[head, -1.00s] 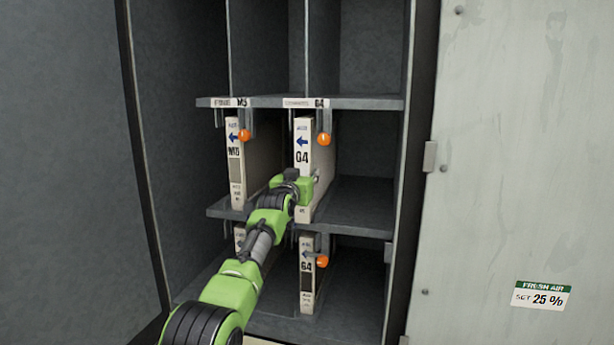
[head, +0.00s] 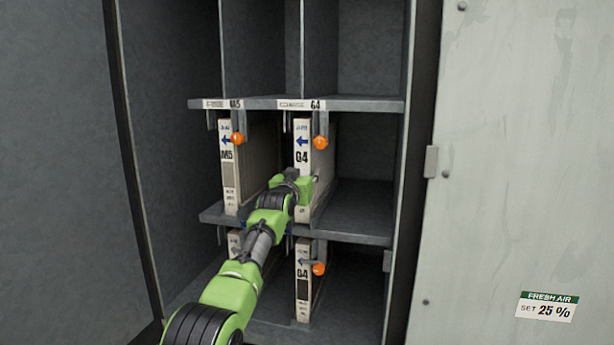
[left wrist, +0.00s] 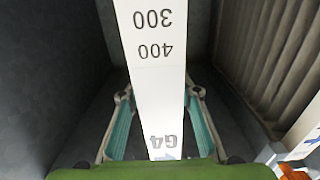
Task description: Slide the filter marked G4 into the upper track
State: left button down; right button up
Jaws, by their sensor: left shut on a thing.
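The G4 filter (head: 302,150), a tall panel with a pale front edge and blue arrow, stands upright in the middle shelf bay, under the G4 label. Most of its depth is inside; I cannot tell whether its front is flush. My left gripper (head: 303,187) is shut on its lower front edge. In the left wrist view the gripper fingers (left wrist: 160,125) lie either side of the filter's white edge (left wrist: 158,75), marked G4, 300 and 400. An orange-knobbed latch (head: 320,142) hangs beside the filter's top. My right gripper is not in view.
An M5 filter (head: 230,165) with its own orange-knobbed latch (head: 237,139) stands to the left. Another G4 filter (head: 303,280) stands in the bay below, with a latch. The shelf is clear to the right. A grey panel with a fresh air label (head: 547,307) flanks the cabinet.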

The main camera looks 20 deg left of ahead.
pick_arm(q)
jog(key=c, duration=1.5)
grip_release()
jog(key=shift+s+r, duration=0.15)
jog(key=shift+r, duration=0.05)
jog(key=shift+o, duration=0.3)
jog(key=shift+s, duration=0.2)
jog(key=shift+f, duration=0.2)
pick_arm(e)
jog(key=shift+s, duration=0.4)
